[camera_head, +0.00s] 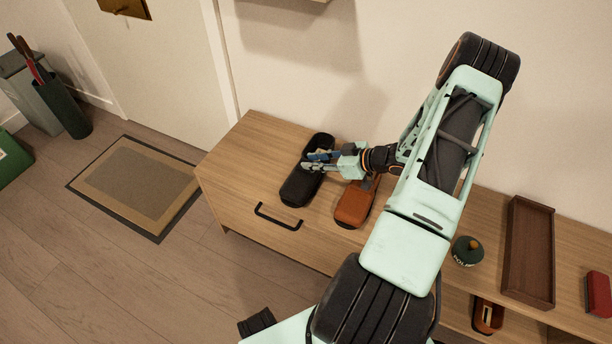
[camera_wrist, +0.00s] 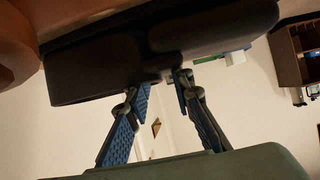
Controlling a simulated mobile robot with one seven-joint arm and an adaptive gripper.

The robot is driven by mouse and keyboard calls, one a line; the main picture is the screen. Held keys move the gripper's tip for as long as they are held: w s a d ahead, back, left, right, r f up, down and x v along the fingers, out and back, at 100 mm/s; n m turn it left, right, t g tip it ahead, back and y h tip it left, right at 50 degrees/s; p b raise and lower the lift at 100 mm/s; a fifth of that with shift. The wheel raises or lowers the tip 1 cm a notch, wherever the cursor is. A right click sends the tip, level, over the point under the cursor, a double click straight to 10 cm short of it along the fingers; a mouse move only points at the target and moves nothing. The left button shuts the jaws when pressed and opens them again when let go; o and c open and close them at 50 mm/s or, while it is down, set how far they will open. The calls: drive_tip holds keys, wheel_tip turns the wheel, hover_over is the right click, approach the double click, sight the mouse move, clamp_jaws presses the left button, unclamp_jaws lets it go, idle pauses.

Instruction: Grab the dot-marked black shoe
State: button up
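A long black shoe-like item (camera_head: 300,186) lies on the wooden cabinet top, left of an orange-brown one (camera_head: 354,204). No dot mark can be made out on it. My gripper (camera_head: 312,161) reaches in from the right, over the black item's middle. In the wrist view, the black item (camera_wrist: 95,65) spans the top, with part of the orange-brown item (camera_wrist: 22,45) at the top left. My gripper's two blue-padded fingers (camera_wrist: 158,84) are apart, their tips at the black item's edge. I cannot tell whether they touch it.
The wooden cabinet (camera_head: 240,165) has a black drawer handle (camera_head: 278,217). To the right are a dark round item (camera_head: 466,250), a brown tray (camera_head: 527,252) and a red item (camera_head: 598,294). An orange item (camera_head: 487,316) sits on a lower shelf. The wall is close behind.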

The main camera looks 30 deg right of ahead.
clamp_jaws()
drive_tip(key=shift+r, duration=0.15)
idle(0.4)
